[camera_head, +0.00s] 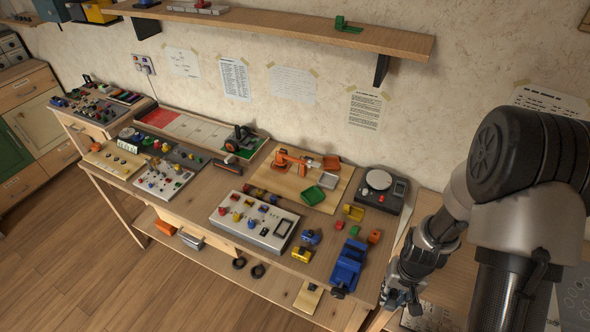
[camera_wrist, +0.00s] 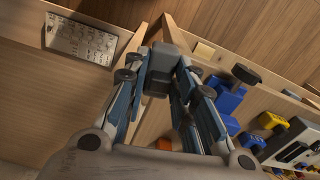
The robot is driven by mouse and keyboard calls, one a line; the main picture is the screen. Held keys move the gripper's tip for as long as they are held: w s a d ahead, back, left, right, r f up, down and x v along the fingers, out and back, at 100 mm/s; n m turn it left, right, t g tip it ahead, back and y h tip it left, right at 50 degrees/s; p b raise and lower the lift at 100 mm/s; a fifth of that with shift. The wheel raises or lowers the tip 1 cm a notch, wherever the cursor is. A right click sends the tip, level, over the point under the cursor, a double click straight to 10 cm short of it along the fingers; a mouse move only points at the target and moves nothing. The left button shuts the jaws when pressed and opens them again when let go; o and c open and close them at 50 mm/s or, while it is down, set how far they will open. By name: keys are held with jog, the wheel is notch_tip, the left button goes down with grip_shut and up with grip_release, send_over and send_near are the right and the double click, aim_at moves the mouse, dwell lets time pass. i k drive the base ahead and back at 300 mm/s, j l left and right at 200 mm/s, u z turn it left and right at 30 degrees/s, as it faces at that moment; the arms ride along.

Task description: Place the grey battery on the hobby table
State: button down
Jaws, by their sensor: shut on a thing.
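My gripper (camera_head: 394,297) is beyond the right front corner of the hobby table (camera_head: 190,212) in the head view, partly hidden by its own links. In the wrist view my gripper (camera_wrist: 160,82) is shut on a dark grey block, the grey battery (camera_wrist: 163,62). The battery is held between the fingertips, over the gap between the hobby table and the surface at the right. In the head view I cannot make out the battery clearly.
A blue vise (camera_head: 347,266) stands near the table's right end, also seen in the wrist view (camera_wrist: 228,98). A grey control panel (camera_head: 255,219), a black scale (camera_head: 378,190) and several small coloured parts crowd the top. Bare wood shows along the front left. A shelf (camera_head: 290,27) hangs above.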

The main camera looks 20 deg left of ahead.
aim_at(205, 197)
jog(key=j+z, duration=0.1)
jog(key=j, duration=1.1)
jog(key=k+j+z, duration=0.1)
jog(key=j, duration=1.15)
